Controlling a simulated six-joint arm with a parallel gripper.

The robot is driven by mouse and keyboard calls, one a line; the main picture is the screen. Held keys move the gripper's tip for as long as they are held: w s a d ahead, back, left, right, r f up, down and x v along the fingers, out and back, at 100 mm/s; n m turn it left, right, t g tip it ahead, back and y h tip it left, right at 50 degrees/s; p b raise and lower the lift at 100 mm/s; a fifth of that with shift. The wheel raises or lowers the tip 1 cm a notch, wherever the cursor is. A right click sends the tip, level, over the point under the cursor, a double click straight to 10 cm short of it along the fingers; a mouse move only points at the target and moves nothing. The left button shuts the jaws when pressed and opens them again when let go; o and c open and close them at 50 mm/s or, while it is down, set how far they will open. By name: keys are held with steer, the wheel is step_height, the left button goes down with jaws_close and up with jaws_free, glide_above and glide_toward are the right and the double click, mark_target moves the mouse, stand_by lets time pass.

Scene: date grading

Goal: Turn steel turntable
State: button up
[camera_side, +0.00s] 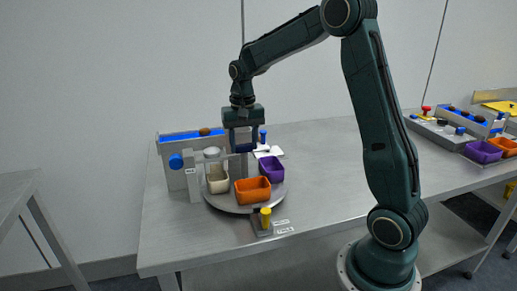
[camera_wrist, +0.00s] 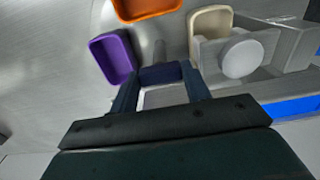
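The steel turntable (camera_side: 230,207) is a round grey disc on the table. It carries an orange bin (camera_side: 253,190) at the front, a purple bin (camera_side: 271,168) at right and a cream bin (camera_side: 217,179) at left. The wrist view shows the orange bin (camera_wrist: 146,8), purple bin (camera_wrist: 112,57) and cream bin (camera_wrist: 210,25). My gripper (camera_side: 243,148) is above the rear of the turntable, pointing down. In the wrist view its fingers (camera_wrist: 161,82) stand apart, with a dark blue block (camera_wrist: 160,73) between their tips. I cannot tell whether they grip it.
A grey fixture (camera_side: 178,180) with a blue channel and blue knob stands left of the turntable. A white round piece (camera_wrist: 240,58) sits beside the cream bin. A yellow-knobbed block (camera_side: 264,222) is in front. The table right of the turntable is clear (camera_side: 325,175).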

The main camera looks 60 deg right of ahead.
steer(key=c, duration=0.4)
steer(key=shift+c, duration=0.2)
steer(key=shift+n, duration=4.1)
steer(key=shift+r+n, duration=0.1)
steer(key=shift+n, duration=4.8)
